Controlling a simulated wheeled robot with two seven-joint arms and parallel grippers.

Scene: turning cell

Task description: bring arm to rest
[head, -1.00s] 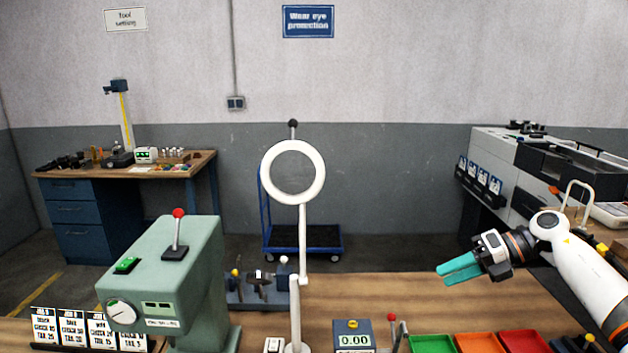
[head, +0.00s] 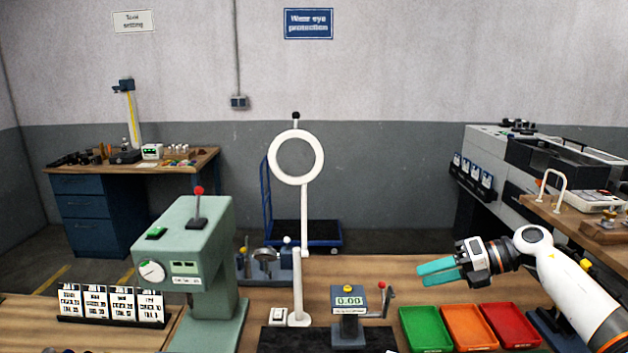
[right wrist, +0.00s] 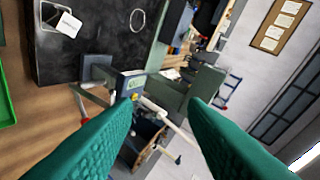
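My right gripper (head: 421,274) has teal fingers and is held up above the bench at the right of the head view, over the area of the coloured trays. In the right wrist view its two fingers (right wrist: 162,108) stand apart with a gap between them. Nothing is held in that gap. The bench, with the display unit (right wrist: 133,90), shows beyond the fingers. My left gripper is in neither view.
Green (head: 426,328), orange (head: 474,325) and red (head: 512,324) trays lie below the right gripper. A white ring lamp (head: 297,157), a crank unit with display (head: 348,310) and a green press (head: 190,255) stand to the left. A machine (head: 505,165) is behind right.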

